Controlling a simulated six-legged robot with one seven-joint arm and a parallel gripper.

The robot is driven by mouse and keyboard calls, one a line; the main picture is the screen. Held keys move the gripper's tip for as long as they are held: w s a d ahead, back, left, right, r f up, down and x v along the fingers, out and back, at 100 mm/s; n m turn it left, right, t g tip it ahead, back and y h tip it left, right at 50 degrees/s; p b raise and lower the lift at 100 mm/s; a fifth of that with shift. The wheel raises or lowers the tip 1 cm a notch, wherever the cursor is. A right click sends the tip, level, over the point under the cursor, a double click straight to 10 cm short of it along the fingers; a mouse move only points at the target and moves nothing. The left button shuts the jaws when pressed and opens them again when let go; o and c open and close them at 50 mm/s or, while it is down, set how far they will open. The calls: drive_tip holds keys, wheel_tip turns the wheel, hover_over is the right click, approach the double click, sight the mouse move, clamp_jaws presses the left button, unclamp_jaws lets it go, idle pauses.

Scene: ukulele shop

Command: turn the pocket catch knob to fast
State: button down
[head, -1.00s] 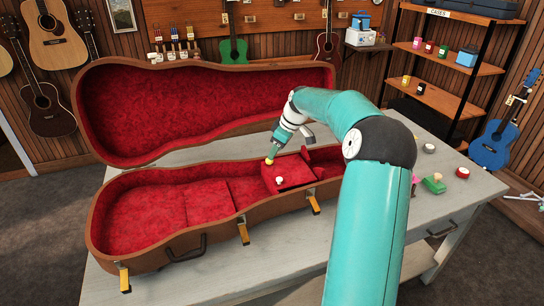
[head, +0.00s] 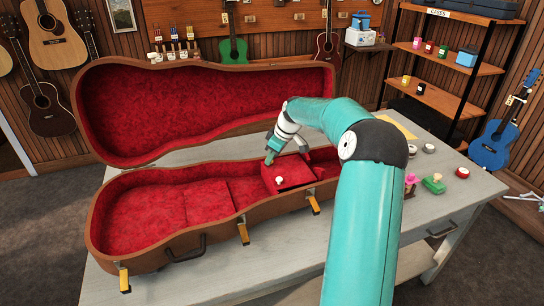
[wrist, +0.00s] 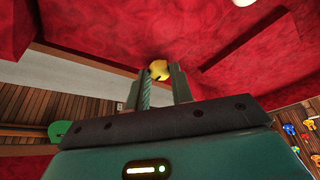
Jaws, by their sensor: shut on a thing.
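The open instrument case lies on the bench, its red-lined body (head: 165,265) in front and its raised lid (head: 205,100) behind. A red pocket box (head: 289,167) with a white knob (head: 279,180) sits inside the case. In the wrist view a small round yellow knob (wrist: 159,70) lies between my fingertips, against red lining. I take it for the catch knob. My gripper (head: 270,158) is at the pocket's far left corner and is shut on this knob. In the head view the fingers hide the knob. I can read no marking for its setting.
The grey bench (head: 440,205) carries small items at its right, including a green one (head: 433,184) and a red one (head: 462,172). Orange-yellow latches (head: 243,230) hang on the case's front rim. The raised lid stands behind my gripper.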

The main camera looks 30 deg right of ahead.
drive_tip(key=m, duration=0.1)
drive_tip(key=m+h, duration=0.1)
drive_tip(key=m, duration=0.2)
drive_tip(key=shift+a+h, duration=0.25)
drive_tip(key=shift+h, duration=0.05)
drive_tip(key=m, duration=0.1)
drive_tip(key=m+h, duration=0.1)
drive_tip(key=m, duration=0.3)
drive_tip(key=shift+a+h, duration=0.25)
drive_tip(key=shift+h, duration=0.15)
drive_tip(key=m, duration=0.2)
drive_tip(key=m+h, duration=0.1)
drive_tip(key=m, duration=0.1)
drive_tip(key=shift+w+a+h, duration=0.1)
drive_tip(key=shift+a+h, duration=0.05)
drive_tip(key=shift+h, duration=0.15)
drive_tip(key=shift+w+m+g+h, duration=0.1)
drive_tip(key=shift+m+g+h, duration=0.25)
drive_tip(key=shift+m, duration=0.85)
drive_tip(key=shift+m+g+h, duration=0.15)
drive_tip(key=shift+m+g, duration=0.4)
drive_tip(key=shift+m, duration=0.65)
drive_tip(key=c, duration=1.2)
unclamp_jaws()
